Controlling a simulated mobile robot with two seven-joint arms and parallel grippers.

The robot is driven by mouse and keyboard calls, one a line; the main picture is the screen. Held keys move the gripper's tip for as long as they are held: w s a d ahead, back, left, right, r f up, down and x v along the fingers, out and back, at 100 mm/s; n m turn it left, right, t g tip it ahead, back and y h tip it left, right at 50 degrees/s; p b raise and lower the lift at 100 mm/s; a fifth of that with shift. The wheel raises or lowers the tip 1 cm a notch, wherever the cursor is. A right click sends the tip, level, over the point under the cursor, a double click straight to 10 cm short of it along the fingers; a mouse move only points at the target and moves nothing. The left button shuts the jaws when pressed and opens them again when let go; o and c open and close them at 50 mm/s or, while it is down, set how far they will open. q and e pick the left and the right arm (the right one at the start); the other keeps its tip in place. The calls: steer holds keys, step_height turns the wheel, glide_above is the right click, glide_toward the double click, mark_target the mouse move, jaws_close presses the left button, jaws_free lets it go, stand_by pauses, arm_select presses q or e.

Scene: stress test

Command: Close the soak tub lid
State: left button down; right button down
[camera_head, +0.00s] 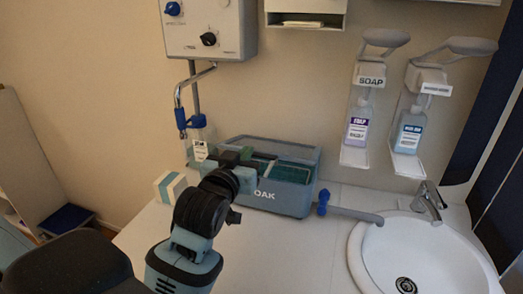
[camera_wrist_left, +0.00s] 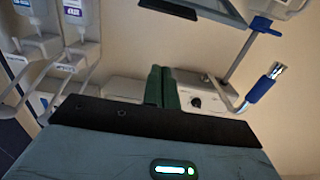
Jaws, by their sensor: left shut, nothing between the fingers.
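The soak tub (camera_head: 290,202) is a grey-blue box on the white counter against the wall. Its front lettering is partly covered by my arm and reads "OAK". Green contents show inside its upper part. A clear grey panel stands around the back and right; I cannot tell how far the lid is tilted. My left gripper (camera_head: 223,156) is at the tub's left front, near its upper edge; contact cannot be told. In the left wrist view its green fingers (camera_wrist_left: 161,87) are together with nothing between them. A grey-edged panel, maybe the tub's, shows at the top there. My right gripper is not in view.
A white-and-teal box (camera_head: 170,188) stands left of the tub. A wall heater (camera_head: 210,28) with a blue-tipped spout (camera_head: 182,118) hangs above. A blue knob (camera_head: 323,198) is right of the tub, before the sink (camera_head: 365,255). Soap dispensers (camera_head: 358,128) hang on the wall.

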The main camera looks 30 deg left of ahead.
arm_select(q)
glide_above(259, 156)
steer(key=shift+w+f, duration=0.1)
steer(key=shift+f, duration=0.95)
steer(key=shift+s+d+f, duration=0.1)
steer(key=shift+s+f, duration=0.15)
steer(key=shift+f, duration=0.25)
steer(key=shift+s+f, duration=0.25)
steer(key=shift+f, duration=0.2)
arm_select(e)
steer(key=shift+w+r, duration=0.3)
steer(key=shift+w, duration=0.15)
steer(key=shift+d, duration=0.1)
